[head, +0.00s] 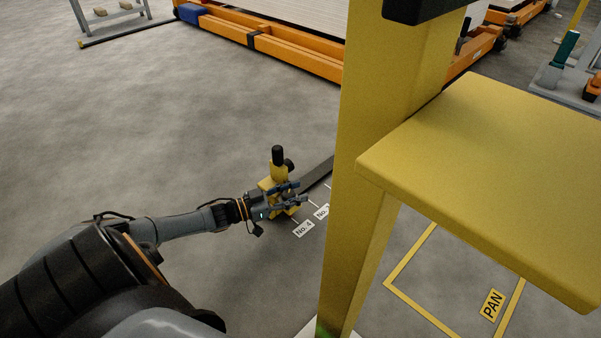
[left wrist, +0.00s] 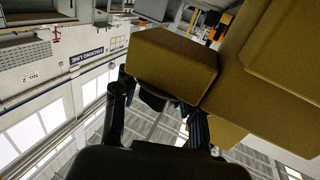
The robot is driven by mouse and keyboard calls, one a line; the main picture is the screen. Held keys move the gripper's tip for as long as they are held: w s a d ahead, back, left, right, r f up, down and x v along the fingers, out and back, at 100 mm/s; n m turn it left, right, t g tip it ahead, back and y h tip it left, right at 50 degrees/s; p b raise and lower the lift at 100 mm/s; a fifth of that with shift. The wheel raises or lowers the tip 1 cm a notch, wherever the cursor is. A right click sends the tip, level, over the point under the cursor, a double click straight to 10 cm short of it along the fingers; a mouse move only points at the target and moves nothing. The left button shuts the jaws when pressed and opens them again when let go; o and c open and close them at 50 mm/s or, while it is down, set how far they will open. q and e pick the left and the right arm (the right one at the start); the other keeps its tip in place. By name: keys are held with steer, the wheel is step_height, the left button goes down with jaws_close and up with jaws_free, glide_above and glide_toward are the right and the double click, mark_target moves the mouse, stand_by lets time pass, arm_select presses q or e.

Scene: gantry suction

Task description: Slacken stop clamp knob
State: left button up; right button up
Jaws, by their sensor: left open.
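The yellow stop clamp (head: 267,184) sits on a dark rail (head: 318,173) near the middle of the head view. A black upright knob (head: 278,155) stands on top of it, and a smaller dark round knob (head: 289,165) shows at its side. My left gripper (head: 289,196) is open at the near side of the clamp, overlapping its lower part. In the left wrist view, a yellow block (left wrist: 172,66) fills the space just beyond my spread fingers (left wrist: 157,112). A dark part shows between the fingers, but I cannot tell whether they touch it. My right gripper is out of view.
A yellow post (head: 362,150) with a broad yellow plate (head: 490,180) stands close on the right and hides part of the rail. Floor labels such as No. 4 (head: 304,228) lie beside the clamp. Open grey floor (head: 150,130) lies to the left.

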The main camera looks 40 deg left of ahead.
arm_select(q)
steer(key=shift+b+x, duration=0.3)
steer(key=shift+x, duration=0.7)
jaws_close()
